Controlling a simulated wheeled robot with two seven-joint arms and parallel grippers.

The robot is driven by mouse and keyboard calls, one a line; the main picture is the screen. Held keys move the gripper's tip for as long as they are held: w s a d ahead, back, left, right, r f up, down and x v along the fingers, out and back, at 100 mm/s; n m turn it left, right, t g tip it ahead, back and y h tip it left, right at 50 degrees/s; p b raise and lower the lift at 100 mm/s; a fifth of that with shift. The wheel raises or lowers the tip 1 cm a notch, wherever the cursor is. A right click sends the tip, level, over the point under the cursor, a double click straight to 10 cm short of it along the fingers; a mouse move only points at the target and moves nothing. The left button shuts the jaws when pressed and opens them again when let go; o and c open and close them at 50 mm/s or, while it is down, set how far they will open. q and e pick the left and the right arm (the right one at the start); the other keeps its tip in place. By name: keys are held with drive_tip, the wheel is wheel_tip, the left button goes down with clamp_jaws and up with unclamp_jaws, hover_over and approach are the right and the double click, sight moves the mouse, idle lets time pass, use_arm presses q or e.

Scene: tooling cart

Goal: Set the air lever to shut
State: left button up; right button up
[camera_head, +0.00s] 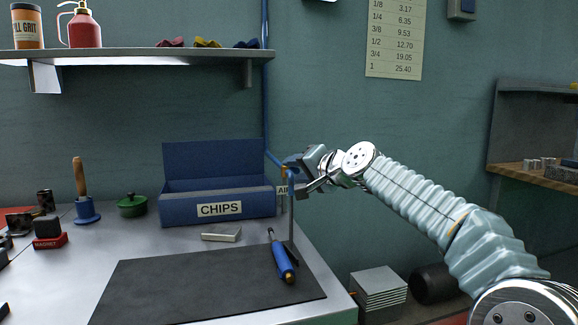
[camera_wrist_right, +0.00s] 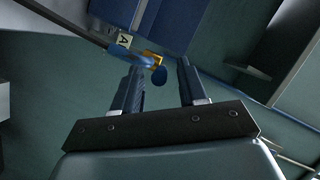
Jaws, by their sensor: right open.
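The air lever is blue with a brass valve body, at the blue pipe by the right end of the chips box. In the head view the lever (camera_head: 289,162) is partly hidden by my right gripper (camera_head: 302,175). That gripper is open, its two fingers (camera_wrist_right: 160,85) on either side of the lever; I cannot tell whether either touches it. A white label (camera_head: 283,190) reading "AI", partly hidden, sits just below. My left gripper is not in view.
A blue chips box (camera_head: 218,209) stands left of the lever. A blue tool (camera_head: 283,262) lies on the dark mat (camera_head: 190,290). A thin grey post (camera_head: 291,225) rises near the bench's right edge. A shelf (camera_head: 140,55) hangs above.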

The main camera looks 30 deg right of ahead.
drive_tip(key=shift+x, duration=1.75)
clamp_jaws()
